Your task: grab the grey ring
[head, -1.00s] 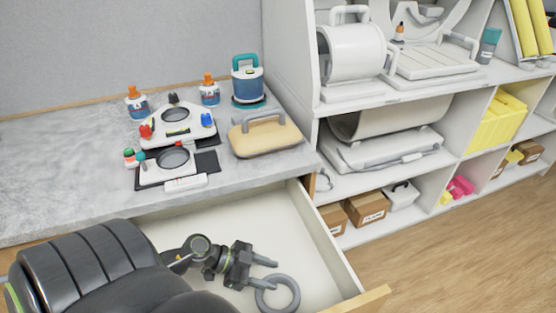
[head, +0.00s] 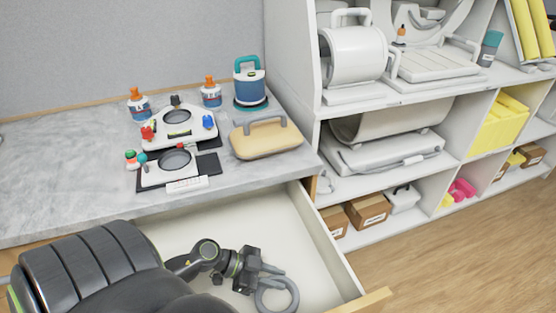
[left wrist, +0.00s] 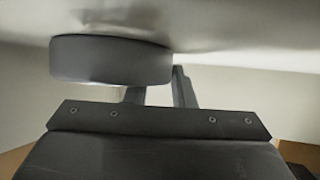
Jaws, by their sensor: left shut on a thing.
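The grey ring (head: 291,291) is in the open drawer, near its front right, in the head view. In the left wrist view the ring (left wrist: 110,61) shows edge-on as a thick grey band, at the fingers (left wrist: 160,92), which are partly hidden by the dark gripper body. My right gripper is not in view.
The open drawer (head: 318,238) has pale walls and free floor behind the ring. Above it the marble counter (head: 60,180) holds bottles, white trays and a tan handled case (head: 265,140). White shelves (head: 350,185) stand to the right.

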